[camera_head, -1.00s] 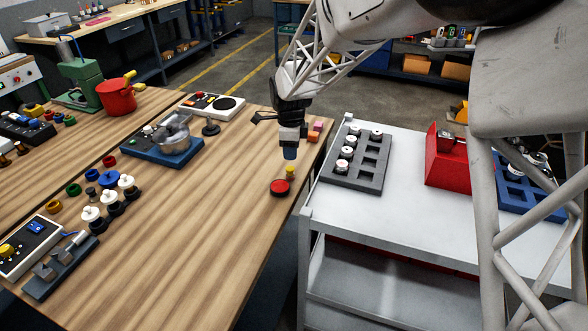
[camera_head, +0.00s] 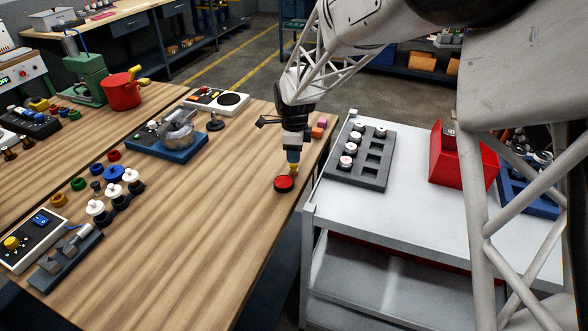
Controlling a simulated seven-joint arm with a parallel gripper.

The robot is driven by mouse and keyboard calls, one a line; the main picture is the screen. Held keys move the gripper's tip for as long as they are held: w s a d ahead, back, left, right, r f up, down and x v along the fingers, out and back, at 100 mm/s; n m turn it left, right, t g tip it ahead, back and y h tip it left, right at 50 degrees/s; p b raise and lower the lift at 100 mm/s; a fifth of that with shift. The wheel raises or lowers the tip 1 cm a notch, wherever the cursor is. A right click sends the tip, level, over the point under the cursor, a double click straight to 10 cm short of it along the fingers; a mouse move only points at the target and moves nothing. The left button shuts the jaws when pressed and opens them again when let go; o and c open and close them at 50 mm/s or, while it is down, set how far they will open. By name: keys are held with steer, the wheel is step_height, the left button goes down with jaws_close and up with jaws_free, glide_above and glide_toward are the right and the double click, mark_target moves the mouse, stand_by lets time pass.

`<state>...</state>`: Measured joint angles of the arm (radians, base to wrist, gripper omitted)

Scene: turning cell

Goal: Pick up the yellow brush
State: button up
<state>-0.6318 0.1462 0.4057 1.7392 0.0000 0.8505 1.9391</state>
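A small yellow piece (camera_head: 293,168), which may be the yellow brush, stands on the wooden bench close behind a round red-topped piece (camera_head: 284,183). It is too small to make out bristles or a handle. My gripper (camera_head: 293,158) points down directly over the yellow piece, and its tip meets or overlaps the yellow piece's top in the picture. Its fingers are too small to see whether they are open, shut, or around it. The lower part of the yellow piece is partly hidden by the red-topped piece.
An orange block (camera_head: 317,132) and a pink block (camera_head: 322,122) lie behind my gripper near the bench's right edge. A grey cart (camera_head: 410,215) stands to the right with a dark tray (camera_head: 345,180) and a red box (camera_head: 462,160). The bench (camera_head: 200,245) is clear in front.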

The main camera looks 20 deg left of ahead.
mark_target(294, 165)
steer(key=shift+f, duration=0.1)
steer(key=shift+s+f, duration=0.1)
steer(key=shift+f, duration=2.4)
steer(key=shift+c, duration=0.4)
steer(key=c, duration=0.6)
steer(key=shift+o, duration=0.2)
steer(key=shift+r, duration=0.15)
step_height(294, 165, up, 10)
steer(key=shift+f, duration=0.1)
